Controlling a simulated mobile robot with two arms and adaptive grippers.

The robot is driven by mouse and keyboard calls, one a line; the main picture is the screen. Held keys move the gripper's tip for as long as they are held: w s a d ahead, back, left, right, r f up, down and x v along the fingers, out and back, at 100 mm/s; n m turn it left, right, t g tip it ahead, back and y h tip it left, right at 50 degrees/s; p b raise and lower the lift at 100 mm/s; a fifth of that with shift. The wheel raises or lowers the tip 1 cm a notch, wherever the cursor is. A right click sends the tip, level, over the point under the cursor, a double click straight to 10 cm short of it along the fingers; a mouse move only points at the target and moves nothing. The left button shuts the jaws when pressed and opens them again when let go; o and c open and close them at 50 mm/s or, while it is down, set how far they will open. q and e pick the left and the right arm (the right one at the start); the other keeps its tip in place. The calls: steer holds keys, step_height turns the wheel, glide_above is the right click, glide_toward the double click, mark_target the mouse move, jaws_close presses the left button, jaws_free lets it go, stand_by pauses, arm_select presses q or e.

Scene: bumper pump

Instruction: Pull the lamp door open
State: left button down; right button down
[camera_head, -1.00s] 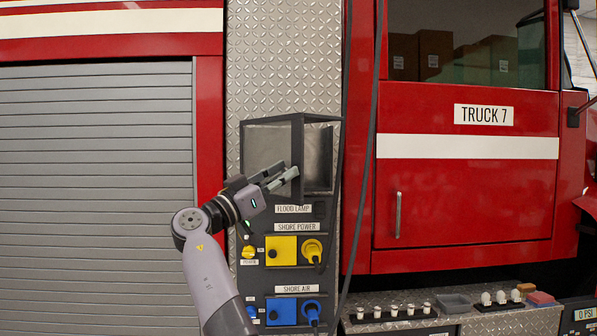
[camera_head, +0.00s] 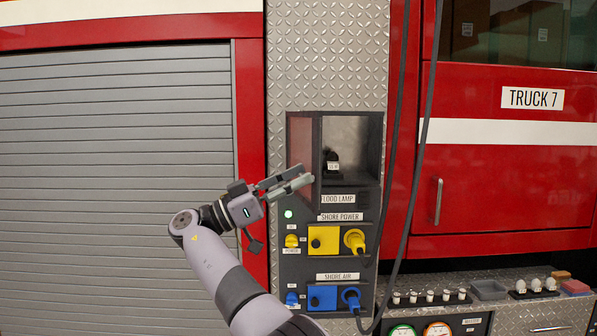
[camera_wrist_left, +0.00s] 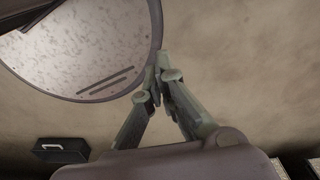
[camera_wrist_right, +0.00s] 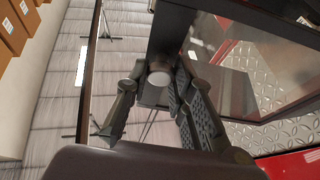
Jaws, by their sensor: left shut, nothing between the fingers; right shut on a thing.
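The lamp door (camera_head: 300,140), a see-through panel in a dark frame, stands swung out at the left of the grey compartment (camera_head: 365,145) above the FLOOD LAMP label (camera_head: 338,199). The compartment's front is open. A small black item with a white tag (camera_head: 333,165) shows inside. My right gripper (camera_head: 293,181) is at the door's lower outer edge.
Below the compartment are the yellow shore power panel (camera_head: 323,240) and blue shore air panel (camera_head: 322,297), with plugs. Dark hoses (camera_head: 412,160) hang right of the compartment. A grey shutter (camera_head: 115,190) is at left. A ledge with small items (camera_head: 490,291) is lower right.

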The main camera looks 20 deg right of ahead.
arm_select(q)
steer(key=shift+w+a+r+p, duration=0.35)
steer(key=shift+w+r, duration=0.25)
steer(key=shift+w, duration=0.25)
arm_select(e)
steer(key=shift+w+a+g, duration=0.15)
steer(key=shift+a+g, duration=0.15)
steer(key=shift+a, duration=0.1)
arm_select(q)
steer(key=shift+s, duration=0.3)
arm_select(e)
steer(key=c, duration=1.4)
jaws_free()
arm_select(q)
steer(key=shift+s+a, duration=0.1)
steer(key=shift+a, duration=0.05)
steer(key=shift+f, duration=0.1)
